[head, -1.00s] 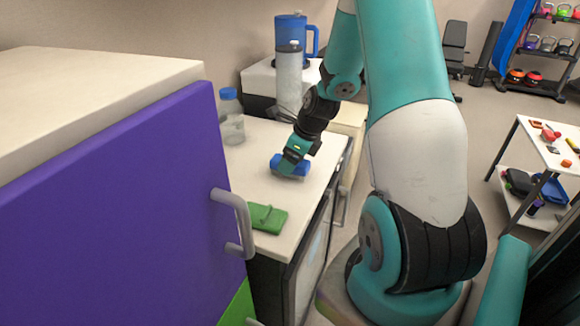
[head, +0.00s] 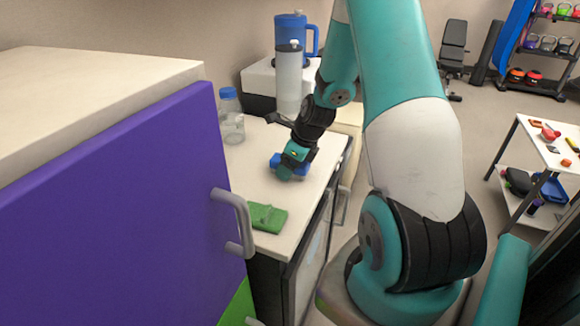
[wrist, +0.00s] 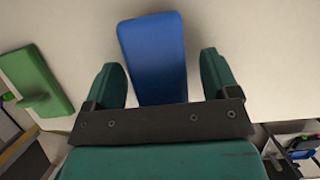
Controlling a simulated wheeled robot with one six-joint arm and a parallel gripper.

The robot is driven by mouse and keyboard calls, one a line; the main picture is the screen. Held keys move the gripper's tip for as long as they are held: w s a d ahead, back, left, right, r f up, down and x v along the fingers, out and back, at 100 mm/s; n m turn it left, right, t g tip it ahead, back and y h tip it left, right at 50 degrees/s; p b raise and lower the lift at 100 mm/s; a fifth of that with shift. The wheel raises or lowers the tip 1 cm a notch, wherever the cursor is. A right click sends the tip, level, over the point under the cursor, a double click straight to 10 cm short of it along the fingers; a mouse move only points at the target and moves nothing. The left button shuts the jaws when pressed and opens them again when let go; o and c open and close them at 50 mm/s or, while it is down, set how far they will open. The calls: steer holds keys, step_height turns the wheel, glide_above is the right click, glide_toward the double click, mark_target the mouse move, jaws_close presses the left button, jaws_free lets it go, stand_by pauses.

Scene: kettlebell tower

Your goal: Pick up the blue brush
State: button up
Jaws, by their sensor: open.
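The blue brush (head: 276,161) lies on the white counter, partly hidden behind my gripper (head: 290,172) in the head view. In the wrist view the blue brush (wrist: 155,58) shows its flat blue top between the two green fingers of my gripper (wrist: 160,75). The fingers are open, one on each side of it. A gap shows on the right side and a smaller one on the left. The brush reaches out past the fingertips, and its near end is hidden by the gripper body.
A green brush-like object (head: 266,217) lies on the counter (head: 250,180) nearby; it also shows in the wrist view (wrist: 36,80). A clear bottle with a blue cap (head: 230,118), a grey bottle (head: 288,80) and a blue jug (head: 297,35) stand behind. A purple cabinet door (head: 110,200) is at left.

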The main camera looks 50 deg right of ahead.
steer(key=c, duration=1)
steer(key=shift+c, duration=0.2)
steer(key=shift+r, duration=0.15)
step_height(320, 180, up, 20)
steer(key=shift+r+p, duration=0.15)
steer(key=shift+p, duration=0.3)
steer(key=o, duration=0.3)
steer(key=c, duration=0.5)
steer(key=shift+c, duration=0.2)
